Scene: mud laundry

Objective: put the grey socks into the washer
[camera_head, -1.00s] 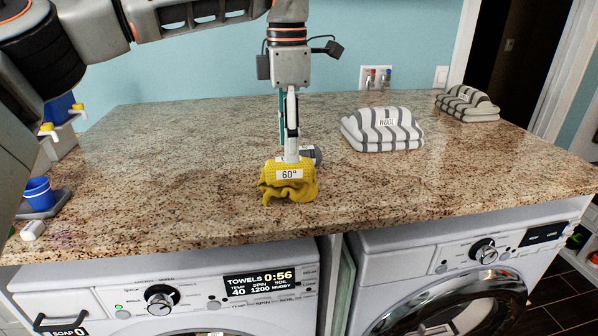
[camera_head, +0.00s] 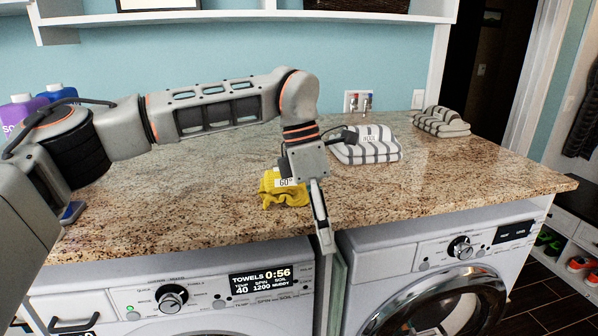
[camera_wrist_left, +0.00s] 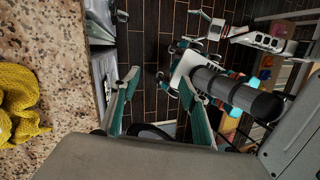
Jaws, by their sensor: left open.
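My left gripper (camera_head: 322,235) points down at the counter's front edge, above the gap between two front-loading machines. In the left wrist view the left gripper (camera_wrist_left: 158,84) has its teal-lined fingers apart over dark floor; a dark shape low between them is unclear. I cannot make out the grey socks now; the left wrist may hide their earlier spot beside the yellow cloth. The yellow cloth (camera_head: 283,198) with a 60° label lies left of the gripper, apart from it. The left machine (camera_head: 205,290) shows a "TOWELS" display. The right machine (camera_head: 440,275) has a round door.
The granite counter (camera_head: 190,190) is mostly bare. Striped folded wool (camera_head: 365,150) and another striped stack (camera_head: 440,122) lie toward the back right. Purple (camera_head: 18,112) and blue (camera_head: 60,92) bottles stand at the left. A shelf hangs above.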

